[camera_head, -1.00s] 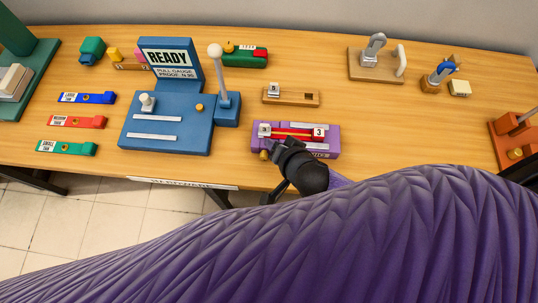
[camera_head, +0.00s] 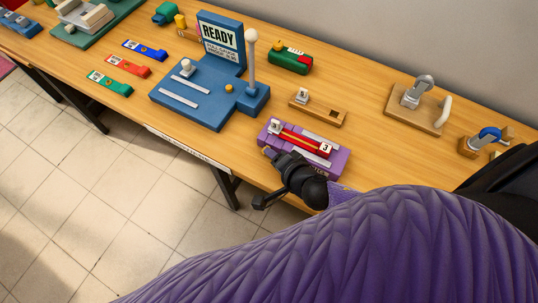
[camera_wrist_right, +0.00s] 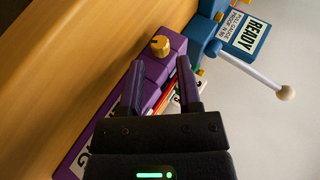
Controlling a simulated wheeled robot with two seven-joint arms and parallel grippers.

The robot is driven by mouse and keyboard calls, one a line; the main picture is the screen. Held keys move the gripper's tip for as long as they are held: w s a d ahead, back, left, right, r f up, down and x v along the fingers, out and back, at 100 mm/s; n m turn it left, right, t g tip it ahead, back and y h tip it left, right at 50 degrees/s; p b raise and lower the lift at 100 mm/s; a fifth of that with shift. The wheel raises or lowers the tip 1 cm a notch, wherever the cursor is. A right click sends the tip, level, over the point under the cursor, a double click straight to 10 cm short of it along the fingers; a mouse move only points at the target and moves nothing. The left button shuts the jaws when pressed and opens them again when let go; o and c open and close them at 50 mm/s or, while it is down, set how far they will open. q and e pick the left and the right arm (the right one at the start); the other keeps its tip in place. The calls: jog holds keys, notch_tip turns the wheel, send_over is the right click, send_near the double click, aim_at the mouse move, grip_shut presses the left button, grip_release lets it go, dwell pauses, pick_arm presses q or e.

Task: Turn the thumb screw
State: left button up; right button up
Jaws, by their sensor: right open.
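The thumb screw (camera_wrist_right: 160,45) is a yellow ridged knob on the end of the purple fixture (camera_wrist_right: 172,72) in the right wrist view. The same purple fixture (camera_head: 338,160) lies near the front edge of the bench in the head view, with a red strip and a "3" label on top. My right gripper (camera_wrist_right: 161,82) is open, its two dark fingers pointing towards the knob. The knob shows beyond the fingertips, between their lines, and the fingers seem apart from it. In the head view my right gripper (camera_head: 270,155) is at the fixture's front left end. My left gripper is not in view.
The wooden bench (camera_head: 375,150) also holds a blue gauge stand (camera_head: 205,104) marked READY, with an upright lever. A small wooden block (camera_head: 318,108) is behind the fixture. Red, blue and green strips lie left. A wooden base with a grey clamp (camera_head: 415,105) stands right.

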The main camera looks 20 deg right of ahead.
jog(key=shift+x, duration=1.1)
jog(key=shift+w+a+f, duration=0.1)
jog(key=shift+w+f, duration=0.05)
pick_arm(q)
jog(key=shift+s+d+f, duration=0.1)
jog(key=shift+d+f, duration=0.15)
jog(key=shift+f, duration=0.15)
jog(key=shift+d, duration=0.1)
pick_arm(e)
jog(key=shift+c, duration=0.3)
